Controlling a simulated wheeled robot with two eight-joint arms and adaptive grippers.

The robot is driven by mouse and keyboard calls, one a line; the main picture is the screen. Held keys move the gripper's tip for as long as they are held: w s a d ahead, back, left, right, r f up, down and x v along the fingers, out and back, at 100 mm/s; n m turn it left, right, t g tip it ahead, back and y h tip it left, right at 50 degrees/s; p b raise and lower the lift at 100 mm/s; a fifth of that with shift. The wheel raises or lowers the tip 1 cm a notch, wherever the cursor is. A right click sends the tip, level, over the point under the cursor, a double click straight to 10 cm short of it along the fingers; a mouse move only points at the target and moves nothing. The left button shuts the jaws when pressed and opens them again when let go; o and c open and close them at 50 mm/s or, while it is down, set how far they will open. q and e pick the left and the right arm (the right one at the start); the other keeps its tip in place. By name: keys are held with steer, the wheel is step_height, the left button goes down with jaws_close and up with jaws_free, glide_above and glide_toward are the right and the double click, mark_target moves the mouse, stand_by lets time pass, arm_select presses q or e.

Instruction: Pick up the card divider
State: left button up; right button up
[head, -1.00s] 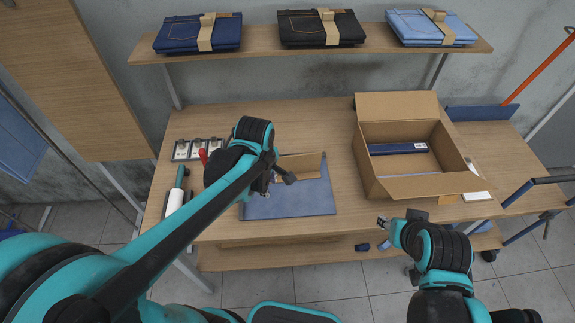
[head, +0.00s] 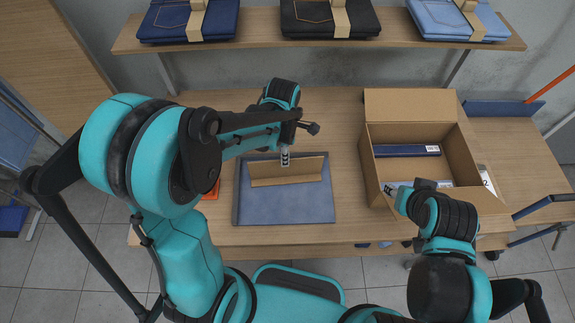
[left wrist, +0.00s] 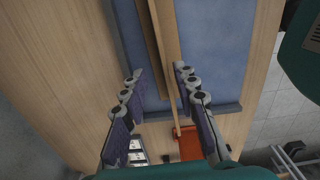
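The card divider (head: 287,173) is a tan cardboard strip, on the far half of a blue tray with a dark rim (head: 235,200). My left gripper (head: 285,158) is over its far edge, near its middle. In the left wrist view the divider (left wrist: 158,45) runs away between the two spread fingers of the open left gripper (left wrist: 158,72). I cannot tell whether a finger touches it. My right gripper (head: 387,188) is by the left wall of the open carton, small in view, and its fingers are unclear.
The open carton (head: 465,165) holds a dark blue box (head: 405,150) on the right of the table. A shelf (head: 260,27) with folded jeans runs above the back. An orange-red thing (head: 211,190) lies left of the tray. Table between tray and carton is clear.

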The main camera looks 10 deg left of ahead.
arm_select(q)
steer(key=b, duration=0.2)
glide_above(286, 176)
steer(key=f, duration=0.5)
steer(key=shift+w, duration=0.2)
arm_select(e)
steer(key=shift+s+f, duration=0.15)
steer(key=shift+f, duration=0.8)
arm_select(q)
steer(key=shift+f, duration=0.6)
arm_select(e)
steer(key=shift+f, duration=0.15)
arm_select(q)
jaws_close()
